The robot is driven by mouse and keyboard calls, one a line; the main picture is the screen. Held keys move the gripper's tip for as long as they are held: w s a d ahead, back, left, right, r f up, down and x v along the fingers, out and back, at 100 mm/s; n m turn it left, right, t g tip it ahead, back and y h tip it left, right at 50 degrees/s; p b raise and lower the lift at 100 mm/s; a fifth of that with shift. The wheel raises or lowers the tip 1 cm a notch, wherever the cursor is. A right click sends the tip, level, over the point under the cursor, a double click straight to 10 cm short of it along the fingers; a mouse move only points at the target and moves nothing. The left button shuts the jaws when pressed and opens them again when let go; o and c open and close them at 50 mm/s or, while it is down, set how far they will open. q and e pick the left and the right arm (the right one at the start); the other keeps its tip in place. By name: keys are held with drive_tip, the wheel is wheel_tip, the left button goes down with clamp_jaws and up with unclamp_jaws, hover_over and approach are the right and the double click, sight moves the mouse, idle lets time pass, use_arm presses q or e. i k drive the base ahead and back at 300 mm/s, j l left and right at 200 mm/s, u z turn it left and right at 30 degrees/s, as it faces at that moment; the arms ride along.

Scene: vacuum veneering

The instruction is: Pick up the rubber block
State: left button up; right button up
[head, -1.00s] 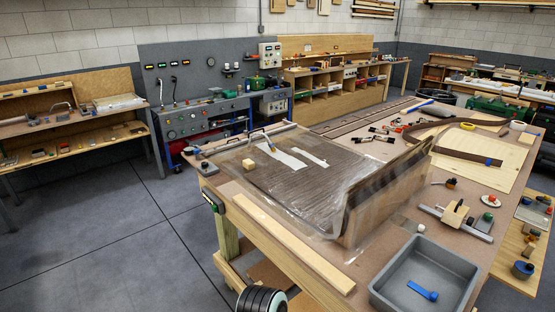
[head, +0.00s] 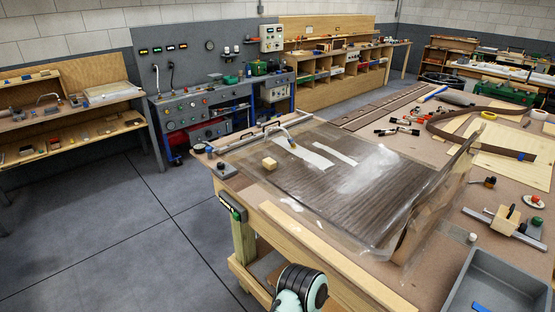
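A small tan block (head: 269,163) sits on the left part of the clear vacuum film (head: 352,182), over the dark striped panel on the workbench. It is the only loose block on the film; I cannot tell from its look whether it is rubber. No gripper shows in the head view. Only a black-ringed, pale green part of my own arm shows at the bottom edge, well short of the block.
A grey tray (head: 502,288) with a blue item stands at the bench's right front. A wooden strip (head: 325,258) lies along the front edge. Pale strips and a hose fitting (head: 284,134) lie behind the block. Clamps and veneer sheets crowd the right. Open floor lies left.

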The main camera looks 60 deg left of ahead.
sight(269, 164)
drive_tip(key=j, duration=0.45)
drive_tip(key=k+j+z, duration=0.15)
drive_tip(key=j, duration=0.7)
drive_tip(key=k+j+z, duration=0.1)
drive_tip(key=j, duration=0.35)
drive_tip(key=k+j, duration=0.15)
drive_tip(key=j, duration=0.25)
drive_tip(key=z, duration=0.05)
